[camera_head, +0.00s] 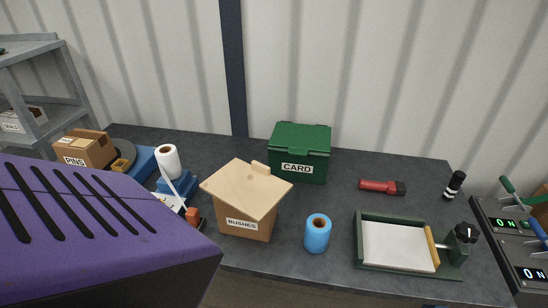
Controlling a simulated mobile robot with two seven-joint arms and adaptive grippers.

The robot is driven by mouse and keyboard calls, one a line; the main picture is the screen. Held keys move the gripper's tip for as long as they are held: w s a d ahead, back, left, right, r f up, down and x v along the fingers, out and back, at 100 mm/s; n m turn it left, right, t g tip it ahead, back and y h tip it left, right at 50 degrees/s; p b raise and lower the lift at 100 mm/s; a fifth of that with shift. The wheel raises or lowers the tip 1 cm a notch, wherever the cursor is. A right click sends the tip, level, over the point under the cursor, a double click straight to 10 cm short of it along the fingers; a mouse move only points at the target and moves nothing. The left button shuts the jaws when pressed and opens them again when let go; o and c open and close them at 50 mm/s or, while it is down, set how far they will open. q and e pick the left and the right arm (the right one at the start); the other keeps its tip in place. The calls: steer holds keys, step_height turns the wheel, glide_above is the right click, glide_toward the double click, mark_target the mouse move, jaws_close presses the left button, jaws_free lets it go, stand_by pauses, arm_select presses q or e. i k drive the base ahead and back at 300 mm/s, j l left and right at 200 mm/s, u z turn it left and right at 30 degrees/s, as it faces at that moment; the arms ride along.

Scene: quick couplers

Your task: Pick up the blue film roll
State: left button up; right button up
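The blue film roll (317,236) stands upright near the front edge of the dark table, right of the box labelled BUSHES and left of the green-framed tray. Its open core shows at the top, and nothing touches it that I can see. Neither of my grippers shows in the head view.
The tan BUSHES box (243,209) has a tilted lid. A green CARD box (299,153) stands behind. A green tray (408,268) and a red torch (381,187) are at right. A white roll (167,161) stands left. A large purple slotted surface (95,235) blocks the lower left.

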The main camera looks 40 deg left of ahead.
mark_target(317, 227)
steer(key=u, duration=1)
